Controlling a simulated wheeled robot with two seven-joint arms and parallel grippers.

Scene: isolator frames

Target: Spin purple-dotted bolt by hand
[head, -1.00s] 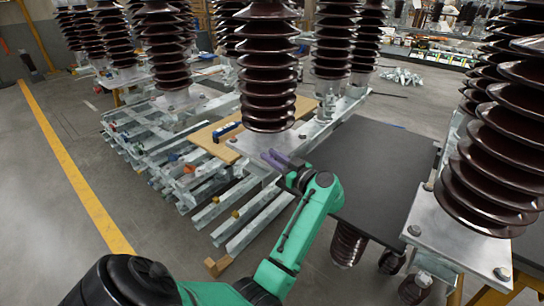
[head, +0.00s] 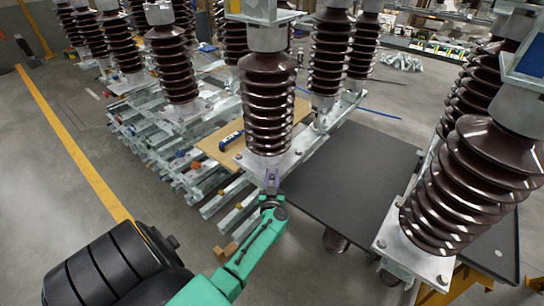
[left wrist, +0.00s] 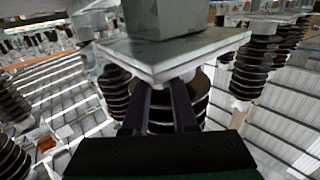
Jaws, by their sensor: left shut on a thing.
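My left gripper (head: 271,178) is at the near edge of the light metal base plate (head: 246,160) under the middle brown ribbed insulator (head: 267,100). Its purple fingers point away from me and are shut on a bolt at that edge. The fingers hide the bolt, and I see no purple dot. In the left wrist view the two dark fingers (left wrist: 162,90) reach to the underside of a pale plate (left wrist: 170,56), with a ribbed insulator (left wrist: 198,98) behind them. My right gripper is not in view.
A dark flat board (head: 350,165) lies right of the gripper. Another insulator on its base plate (head: 390,235) stands at the right. Stacked metal bars (head: 190,160) and a wooden board (head: 215,148) lie at the left. The floor by the yellow line (head: 75,150) is clear.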

